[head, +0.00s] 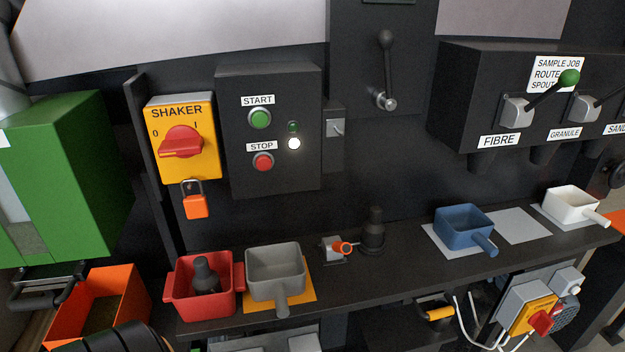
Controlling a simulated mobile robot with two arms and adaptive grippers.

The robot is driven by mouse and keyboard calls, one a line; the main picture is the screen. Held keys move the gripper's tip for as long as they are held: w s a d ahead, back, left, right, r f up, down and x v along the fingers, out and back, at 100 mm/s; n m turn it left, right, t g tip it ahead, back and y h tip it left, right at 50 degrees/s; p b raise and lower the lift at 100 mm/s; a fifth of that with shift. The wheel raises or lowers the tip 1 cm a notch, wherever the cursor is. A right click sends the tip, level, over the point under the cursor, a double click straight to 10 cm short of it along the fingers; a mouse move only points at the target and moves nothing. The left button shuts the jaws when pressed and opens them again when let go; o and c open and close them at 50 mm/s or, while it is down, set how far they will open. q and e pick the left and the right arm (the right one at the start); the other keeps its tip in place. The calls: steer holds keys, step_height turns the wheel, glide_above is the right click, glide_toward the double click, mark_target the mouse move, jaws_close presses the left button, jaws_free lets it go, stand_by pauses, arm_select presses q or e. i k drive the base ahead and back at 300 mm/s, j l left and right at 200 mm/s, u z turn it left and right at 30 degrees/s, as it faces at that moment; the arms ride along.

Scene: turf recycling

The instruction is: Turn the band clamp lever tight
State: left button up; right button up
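A black lever (386,68) with a ball knob stands nearly upright from a grey hub on the dark back panel. It is the only bare lever of this kind at the centre, but no readable label marks it as the band clamp lever. A small grey fitting with an orange round end (341,248) sits on the shelf. Whether it belongs to a clamp, I cannot tell. Neither of my grippers can be made out. A dark curved part at the bottom left edge is cut off and unclear.
The shelf (400,268) holds a red bin (170,295), a grey scoop (274,264), a dark weight-like object (373,236), a blue scoop (463,226) and a white scoop (570,203). A yellow shaker switch (205,171), start/stop box (308,176) and spout box (470,95) project from the wall.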

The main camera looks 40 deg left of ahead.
mark_target(341, 247)
steer(key=k+j+u, duration=0.15)
steer(key=u, duration=0.3)
steer(key=k+j+u, duration=0.25)
steer(key=u, duration=0.2)
steer(key=j+u, duration=0.2)
steer(key=u, duration=0.15)
steer(key=i, duration=0.05)
